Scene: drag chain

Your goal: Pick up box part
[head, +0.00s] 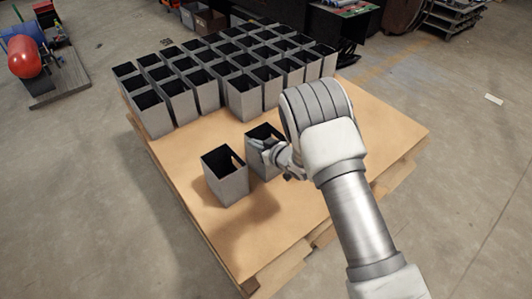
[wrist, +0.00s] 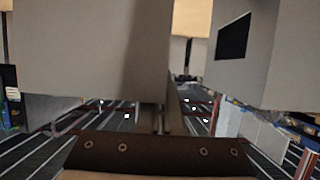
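Two open-topped grey boxes stand apart from the others on the near part of a wooden board. The front left box (head: 226,180) is upright, with its dark inside showing. The second box (head: 258,165) stands just behind it to the right, partly hidden by my gripper (head: 262,146). My gripper is at this second box's rim, coming from the right. In the wrist view, a large plain grey box face (wrist: 80,50) fills the upper left and another grey box with a dark opening (wrist: 240,60) is at the right. Finger spacing and contact are unclear.
Several grey boxes (head: 205,92) stand in tight rows on the back of the board. The bare wooden board (head: 290,215) is free in front and at right.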

